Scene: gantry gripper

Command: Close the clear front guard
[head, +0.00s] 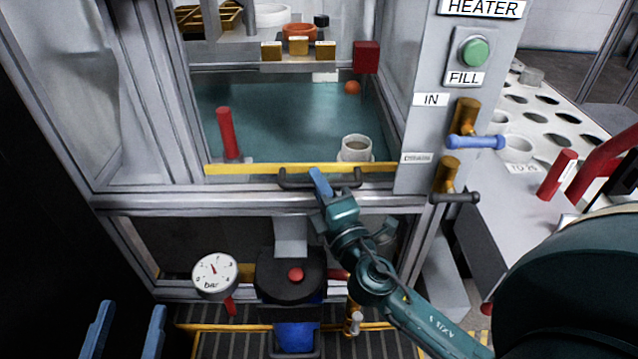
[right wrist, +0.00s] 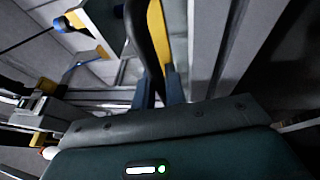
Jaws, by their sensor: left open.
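The clear front guard shows in the head view as a see-through panel with a yellow lower edge (head: 250,169), just above the grey frame rail. I cannot tell whether a gap is left there. Its dark handle (head: 292,181) sits at the middle of that edge. My right gripper (head: 320,184) is at the handle. In the right wrist view the handle (right wrist: 138,30) runs between the two blue fingers, which look closed on it; the yellow edge (right wrist: 158,35) is behind. My left gripper (head: 125,330) is open and empty at the lower left, away from the guard.
Behind the guard are a tank of teal liquid, a red post (head: 227,133) and a white cup (head: 355,148). A control post with a green button (head: 474,53) and valves (head: 465,140) stands right of it. A pressure gauge (head: 214,275) is below.

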